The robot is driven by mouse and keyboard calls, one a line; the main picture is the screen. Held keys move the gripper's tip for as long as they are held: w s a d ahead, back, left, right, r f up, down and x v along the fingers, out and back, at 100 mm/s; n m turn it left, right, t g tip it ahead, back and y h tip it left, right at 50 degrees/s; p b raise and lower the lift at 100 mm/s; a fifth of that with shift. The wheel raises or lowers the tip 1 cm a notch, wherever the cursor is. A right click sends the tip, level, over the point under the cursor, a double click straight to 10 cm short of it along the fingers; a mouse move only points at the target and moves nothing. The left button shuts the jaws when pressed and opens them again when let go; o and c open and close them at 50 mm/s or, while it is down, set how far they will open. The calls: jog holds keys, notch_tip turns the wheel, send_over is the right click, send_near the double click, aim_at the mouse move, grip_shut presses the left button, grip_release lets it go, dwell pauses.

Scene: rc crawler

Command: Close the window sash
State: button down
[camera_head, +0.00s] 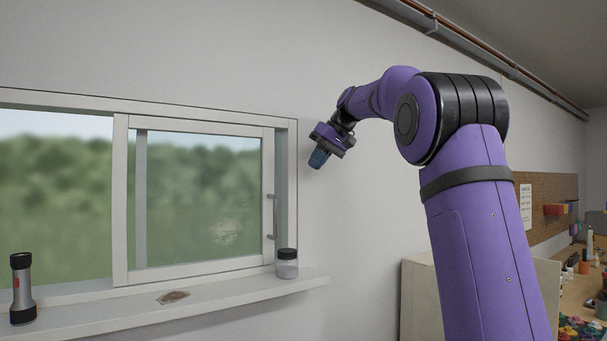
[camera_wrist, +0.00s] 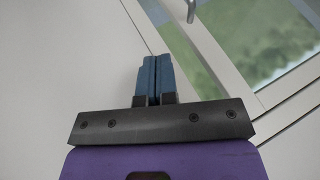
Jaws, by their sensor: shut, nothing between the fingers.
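The window sash (camera_head: 195,268) is a white framed pane in the wall window, with a pale vertical bar showing behind its glass near its left side. In the wrist view the sash frame (camera_wrist: 205,45) runs diagonally at upper right, with the handle end (camera_wrist: 191,10) at the top. My gripper (camera_head: 318,160) is right of the window frame, pointing down, apart from the sash and handle. Its blue fingers (camera_wrist: 155,75) are together and empty.
A clear jar (camera_head: 287,268) with a dark lid stands on the sill (camera_head: 225,293) by the sash's lower right corner. A flat brownish item (camera_head: 174,297) lies on the sill, and a flashlight (camera_head: 21,290) stands at far left. A cluttered workbench (camera_head: 575,290) is at right.

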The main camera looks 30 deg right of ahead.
jog(key=x, duration=0.9)
jog(key=shift+a+f, duration=0.15)
jog(key=shift+a, duration=1.2)
jog(key=shift+w+a+f, duration=0.15)
jog(key=shift+a, duration=0.5)
jog(key=shift+a, duration=0.15)
jog(key=a, duration=3.1)
jog(key=shift+a, duration=0.2)
